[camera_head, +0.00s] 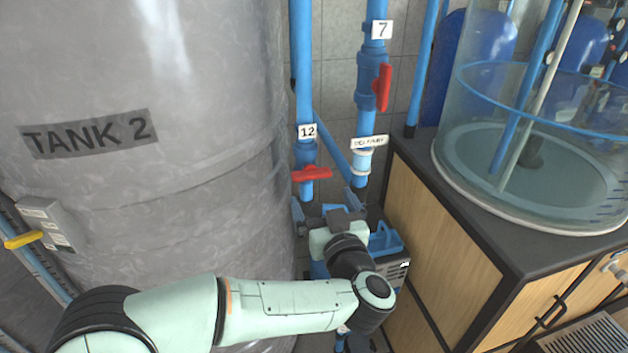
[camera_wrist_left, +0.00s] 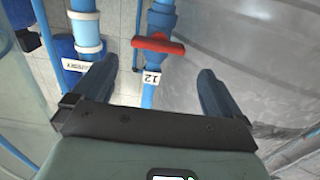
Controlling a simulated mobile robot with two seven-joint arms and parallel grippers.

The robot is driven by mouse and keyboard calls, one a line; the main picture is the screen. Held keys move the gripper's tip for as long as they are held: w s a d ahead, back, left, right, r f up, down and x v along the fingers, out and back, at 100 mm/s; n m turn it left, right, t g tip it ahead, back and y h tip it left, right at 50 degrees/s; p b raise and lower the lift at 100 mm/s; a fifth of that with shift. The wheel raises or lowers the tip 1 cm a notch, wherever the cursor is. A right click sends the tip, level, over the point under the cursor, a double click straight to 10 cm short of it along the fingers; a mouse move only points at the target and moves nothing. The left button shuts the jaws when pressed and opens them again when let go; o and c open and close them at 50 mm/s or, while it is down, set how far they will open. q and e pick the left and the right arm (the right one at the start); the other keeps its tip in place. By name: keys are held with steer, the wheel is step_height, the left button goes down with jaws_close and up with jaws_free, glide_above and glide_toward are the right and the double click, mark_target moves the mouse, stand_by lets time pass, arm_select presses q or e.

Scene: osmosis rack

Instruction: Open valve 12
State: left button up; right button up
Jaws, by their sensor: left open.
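Valve 12 has a red handle (camera_head: 311,174) on a vertical blue pipe, below the white label 12 (camera_head: 307,131). The handle lies crosswise to its pipe. In the left wrist view the red handle (camera_wrist_left: 158,46) and the upside-down label 12 (camera_wrist_left: 152,78) appear between and beyond my fingers. My left gripper (camera_head: 325,206) is open and empty, just below and in front of the handle in the head view. Its two fingers also show in the left wrist view (camera_wrist_left: 156,88), spread apart and not touching the handle. My right gripper is not in view.
The grey tank 2 (camera_head: 140,200) stands close at left. Valve 7's red handle (camera_head: 383,87) sits on the neighbouring blue pipe, lying along it. A wooden cabinet (camera_head: 440,240) with a clear tank (camera_head: 530,180) stands at right. Blue equipment (camera_head: 386,243) is below, behind my gripper.

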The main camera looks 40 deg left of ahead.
mark_target(313, 179)
arm_select(q)
steer(key=x, duration=0.7)
steer(key=shift+w+a, duration=0.15)
steer(key=shift+w, duration=0.05)
steer(key=c, duration=0.7)
